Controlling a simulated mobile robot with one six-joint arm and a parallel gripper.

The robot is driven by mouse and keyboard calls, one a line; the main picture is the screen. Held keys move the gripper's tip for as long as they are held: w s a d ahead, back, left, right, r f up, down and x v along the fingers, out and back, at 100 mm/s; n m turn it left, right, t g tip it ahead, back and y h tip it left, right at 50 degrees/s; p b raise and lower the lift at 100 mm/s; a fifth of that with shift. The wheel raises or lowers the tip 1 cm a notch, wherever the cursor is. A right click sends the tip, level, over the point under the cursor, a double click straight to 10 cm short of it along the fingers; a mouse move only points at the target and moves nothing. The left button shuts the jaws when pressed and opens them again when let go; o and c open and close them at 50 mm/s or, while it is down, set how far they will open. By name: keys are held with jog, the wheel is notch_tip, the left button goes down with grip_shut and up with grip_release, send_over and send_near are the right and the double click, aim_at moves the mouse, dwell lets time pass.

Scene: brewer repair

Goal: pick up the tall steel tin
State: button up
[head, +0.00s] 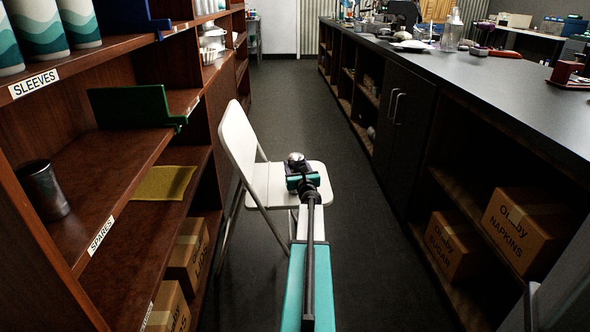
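The tall steel tin (43,190) stands upright on the left shelf unit, on the shelf labelled SPARES, near the left edge of the head view. It is a plain grey metal cylinder. My gripper (296,160) is at the end of my teal arm, in the aisle, in front of the white folding chair in the picture. It is well to the right of the tin and apart from it. The fingers are small and foreshortened, so I cannot tell whether they are open or shut.
A white folding chair (240,145) stands in the aisle beside the shelves. Cardboard boxes (189,250) sit low. A long dark counter (480,75) runs along the right. The floor beyond the chair is clear.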

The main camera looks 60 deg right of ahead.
aim_at(296, 156)
notch_tip(296, 156, up, 4)
jog(key=shift+s+f+p, duration=0.1)
jog(key=shift+f+p, duration=0.1)
jog(key=shift+p, duration=0.45)
jog(key=s+d+p+v, duration=0.1)
jog(key=v, duration=1.4)
jog(key=shift+s+r+p, duration=0.35)
jog(key=shift+s+r, duration=0.15)
jog(key=shift+s, duration=0.1)
jog(key=shift+d, duration=0.1)
jog(key=shift+w, duration=0.1)
